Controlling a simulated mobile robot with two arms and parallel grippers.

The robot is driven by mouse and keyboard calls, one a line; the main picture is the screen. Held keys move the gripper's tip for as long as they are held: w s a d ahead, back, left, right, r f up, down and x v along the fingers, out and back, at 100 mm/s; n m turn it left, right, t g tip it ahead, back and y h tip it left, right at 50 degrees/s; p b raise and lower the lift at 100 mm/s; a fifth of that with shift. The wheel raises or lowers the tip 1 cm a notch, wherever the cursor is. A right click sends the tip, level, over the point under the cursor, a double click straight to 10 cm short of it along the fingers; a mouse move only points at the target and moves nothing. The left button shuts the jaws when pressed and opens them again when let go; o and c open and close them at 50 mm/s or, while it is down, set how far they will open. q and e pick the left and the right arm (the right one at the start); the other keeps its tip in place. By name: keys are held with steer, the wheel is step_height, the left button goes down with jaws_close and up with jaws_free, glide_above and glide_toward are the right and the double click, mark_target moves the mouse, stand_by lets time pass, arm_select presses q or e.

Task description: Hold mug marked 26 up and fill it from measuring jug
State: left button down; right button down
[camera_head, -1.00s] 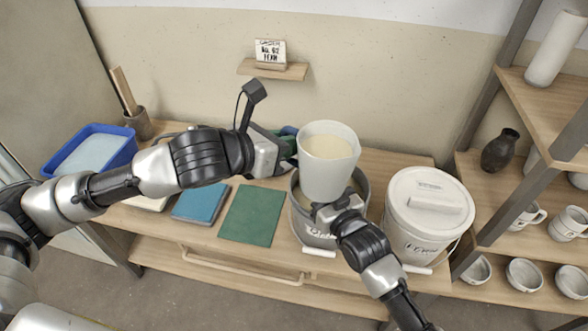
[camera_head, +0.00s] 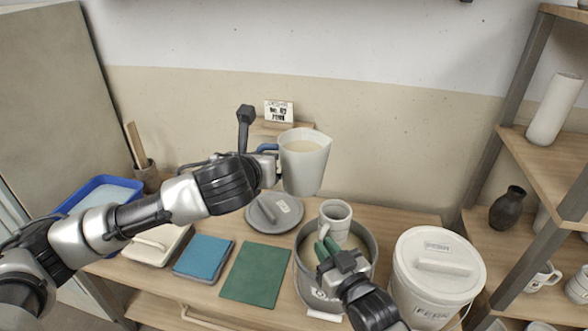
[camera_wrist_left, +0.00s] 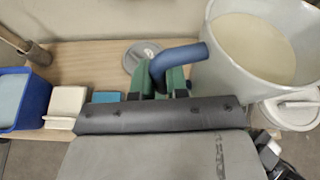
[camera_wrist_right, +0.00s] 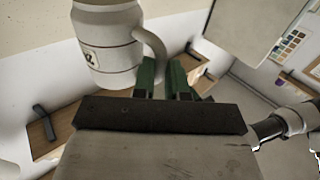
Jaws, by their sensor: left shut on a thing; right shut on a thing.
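The measuring jug (camera_head: 303,168), pale and holding a cream liquid, hangs upright in the air in the head view. My left gripper (camera_head: 268,152) is shut on its blue handle; the handle also shows between the green fingers in the left wrist view (camera_wrist_left: 180,58). The white mug (camera_head: 335,222) is upright, below and right of the jug and apart from it. My right gripper (camera_head: 325,250) is shut on the mug's handle, which the right wrist view (camera_wrist_right: 152,45) also shows. A dark mark shows on the mug there, but I cannot read it. The mug's inside is hard to make out.
An open grey bucket (camera_head: 307,287) of glaze stands under the mug. A lidded white bucket (camera_head: 436,285) is to its right. A grey lid (camera_head: 285,213), green cloth (camera_head: 255,272) and blue cloth (camera_head: 203,256) lie to the left. A shelf unit stands at the right.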

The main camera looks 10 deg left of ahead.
arm_select(q)
steer(key=shift+r, duration=0.1)
stand_by(0.6)
steer(key=shift+f, duration=1.9)
steer(key=shift+s+a+r+m+g+y, duration=0.1)
steer(key=shift+a+r+m+g+y, duration=0.1)
steer(key=shift+r+m+y, duration=0.3)
steer(key=shift+a+r+m+g+y, duration=0.1)
steer(key=shift+a+r+m+y, duration=0.15)
steer(key=shift+r+m, duration=0.4)
steer(key=shift+d+r, duration=0.1)
